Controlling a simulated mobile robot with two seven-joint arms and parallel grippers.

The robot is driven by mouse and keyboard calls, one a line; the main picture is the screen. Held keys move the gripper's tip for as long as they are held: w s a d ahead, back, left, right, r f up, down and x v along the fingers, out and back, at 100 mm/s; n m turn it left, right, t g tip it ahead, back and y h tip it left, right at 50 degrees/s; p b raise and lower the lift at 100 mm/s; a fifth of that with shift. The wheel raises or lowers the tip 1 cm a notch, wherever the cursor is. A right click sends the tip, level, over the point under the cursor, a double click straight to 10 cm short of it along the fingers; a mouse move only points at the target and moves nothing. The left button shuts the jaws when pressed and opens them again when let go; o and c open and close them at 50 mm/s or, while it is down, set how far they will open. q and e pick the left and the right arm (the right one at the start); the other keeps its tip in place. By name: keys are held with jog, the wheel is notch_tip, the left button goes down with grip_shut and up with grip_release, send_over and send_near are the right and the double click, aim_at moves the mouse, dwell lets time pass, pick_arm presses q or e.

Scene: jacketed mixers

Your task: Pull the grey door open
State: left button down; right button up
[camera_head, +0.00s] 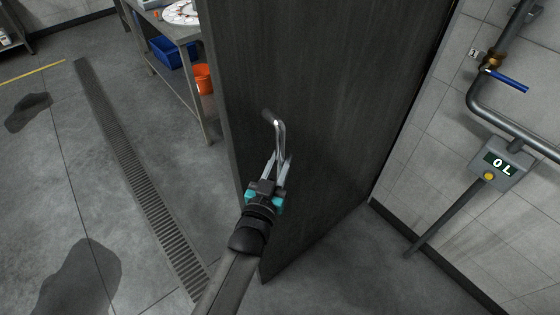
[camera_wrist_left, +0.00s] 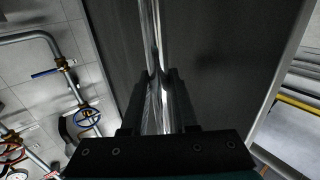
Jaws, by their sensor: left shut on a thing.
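The grey door (camera_head: 325,90) stands partly open in the head view, its free edge to the left and its right edge near the tiled wall. A shiny metal handle (camera_head: 271,118) is on its face near the free edge. My left gripper (camera_head: 278,165) is shut on the handle. In the left wrist view the handle bar (camera_wrist_left: 150,40) runs between the fingers of the left gripper (camera_wrist_left: 158,85), with the dark door (camera_wrist_left: 225,60) behind it. My right gripper is in neither view.
A table (camera_head: 180,30) with a blue bin (camera_head: 172,52) and an orange bucket (camera_head: 203,78) stands beyond the door's left edge. A floor drain (camera_head: 130,165) runs along the left. Pipes with a blue lever (camera_head: 508,80) and a display box (camera_head: 497,163) are on the right wall.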

pick_arm(q)
jog(key=c, duration=0.7)
grip_release()
jog(key=v, duration=1.5)
jog(key=shift+s+r+b, duration=0.1)
jog(key=shift+b, duration=0.3)
